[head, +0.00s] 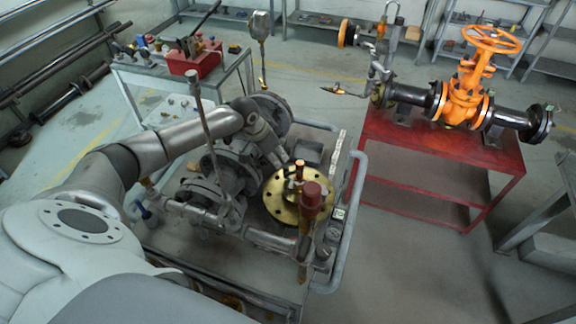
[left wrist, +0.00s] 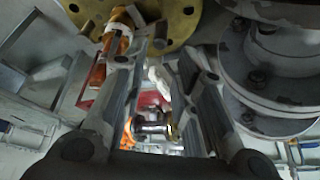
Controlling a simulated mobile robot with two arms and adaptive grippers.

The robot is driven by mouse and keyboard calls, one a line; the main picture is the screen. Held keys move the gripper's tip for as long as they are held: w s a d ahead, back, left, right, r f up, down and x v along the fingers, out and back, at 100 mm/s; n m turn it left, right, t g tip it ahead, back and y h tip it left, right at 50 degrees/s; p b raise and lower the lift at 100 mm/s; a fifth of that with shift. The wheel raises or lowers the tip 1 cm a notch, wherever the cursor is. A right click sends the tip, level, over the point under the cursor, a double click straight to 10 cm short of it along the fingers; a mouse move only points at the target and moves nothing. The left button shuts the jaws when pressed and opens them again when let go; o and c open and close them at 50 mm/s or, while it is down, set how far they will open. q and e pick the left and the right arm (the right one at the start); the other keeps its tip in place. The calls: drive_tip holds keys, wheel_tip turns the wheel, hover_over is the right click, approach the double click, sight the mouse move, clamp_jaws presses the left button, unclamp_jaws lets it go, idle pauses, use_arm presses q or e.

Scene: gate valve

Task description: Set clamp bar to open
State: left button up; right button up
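My left gripper (head: 282,157) is among the grey pipework on the near cart, close to the left of a brass flange (head: 282,212). In the left wrist view its two fingers (left wrist: 165,62) are apart, with no object clearly held between them. An orange-copper post (left wrist: 113,42) stands at the brass flange (left wrist: 170,12), beside the left finger. In the head view a copper post (head: 299,172) and a red-brown capped stem (head: 312,198) rise at the flange. I cannot tell which part is the clamp bar. My right gripper is not in view.
Grey flanged pipes (head: 215,195) crowd the near cart, which has a tubular rail (head: 352,205) on its right. An upright rod (head: 203,120) stands beside my arm. A red table (head: 440,160) holds an orange gate valve (head: 467,90). Floor between cart and table is clear.

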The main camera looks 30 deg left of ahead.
sight(285, 167)
use_arm(q)
drive_tip(key=b+x, duration=0.1)
drive_tip(key=x, duration=0.4)
drive_tip(key=shift+f, duration=0.15)
drive_tip(key=b+x, duration=0.3)
drive_tip(key=b, duration=0.1)
drive_tip(key=shift+w+f, duration=0.1)
drive_tip(key=shift+f, duration=0.05)
drive_tip(key=shift+w+f, duration=0.1)
drive_tip(key=shift+f, duration=0.15)
drive_tip(key=shift+d+b, duration=0.1)
drive_tip(key=shift+b, duration=0.2)
clamp_jaws()
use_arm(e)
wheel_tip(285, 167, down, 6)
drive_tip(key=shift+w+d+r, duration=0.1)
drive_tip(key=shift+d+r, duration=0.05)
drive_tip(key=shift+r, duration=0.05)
